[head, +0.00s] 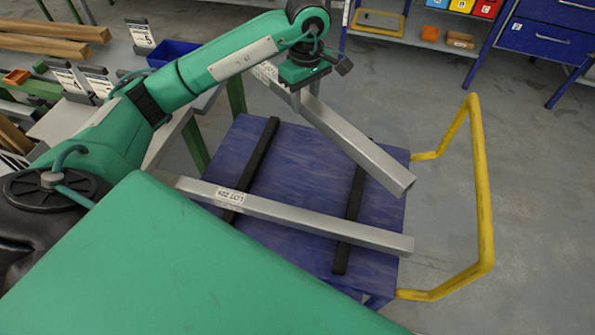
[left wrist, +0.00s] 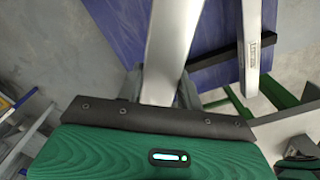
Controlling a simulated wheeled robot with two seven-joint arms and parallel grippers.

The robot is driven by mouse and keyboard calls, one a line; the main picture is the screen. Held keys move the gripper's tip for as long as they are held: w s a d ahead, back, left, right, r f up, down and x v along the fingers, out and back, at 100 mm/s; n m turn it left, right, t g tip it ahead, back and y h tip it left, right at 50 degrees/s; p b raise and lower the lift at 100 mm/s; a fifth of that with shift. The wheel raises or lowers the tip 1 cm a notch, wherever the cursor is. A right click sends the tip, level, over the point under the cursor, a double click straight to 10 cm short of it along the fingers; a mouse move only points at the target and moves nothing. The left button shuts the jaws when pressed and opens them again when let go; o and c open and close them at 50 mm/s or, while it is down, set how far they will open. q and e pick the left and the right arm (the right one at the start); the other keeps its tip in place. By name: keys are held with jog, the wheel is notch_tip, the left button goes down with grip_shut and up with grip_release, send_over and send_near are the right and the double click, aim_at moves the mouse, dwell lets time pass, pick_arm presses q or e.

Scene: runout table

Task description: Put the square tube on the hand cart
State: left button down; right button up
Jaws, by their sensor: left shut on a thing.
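My left gripper (head: 299,96) is shut on a grey square tube (head: 358,147). It holds the tube near its back left end. The tube slants over the blue deck of the hand cart (head: 305,175), its free end near the cart's right edge; I cannot tell how high it is. A second square tube (head: 318,224), with a white label, lies across the dark strips of the deck. In the left wrist view the held tube (left wrist: 174,35) runs between the jaws (left wrist: 162,85), and the labelled tube (left wrist: 251,50) lies to its right. My right gripper is not in view.
The cart's yellow handle (head: 484,200) rises on the right. Two dark bearer strips (head: 250,165) cross the deck. A table with a blue bin (head: 172,52) and label stands is at upper left. A shelf and blue drawers (head: 540,40) stand at the back; open floor lies between.

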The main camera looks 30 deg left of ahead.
pick_arm(q)
jog(key=shift+a+r+n+b, duration=0.35)
jog(key=shift+a+r+n, duration=0.35)
jog(key=shift+n, duration=0.4)
jog(key=shift+d+f, duration=0.1)
jog(key=shift+f, duration=0.15)
jog(key=p, duration=0.1)
send_over(299, 162)
notch_tip(299, 162, down, 15)
notch_tip(299, 162, down, 4)
jog(key=shift+d+r, duration=0.1)
jog(key=shift+r, duration=0.05)
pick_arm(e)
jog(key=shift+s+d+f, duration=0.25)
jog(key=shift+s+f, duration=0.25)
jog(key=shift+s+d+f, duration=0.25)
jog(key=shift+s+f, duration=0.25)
pick_arm(q)
jog(key=shift+f, duration=0.2)
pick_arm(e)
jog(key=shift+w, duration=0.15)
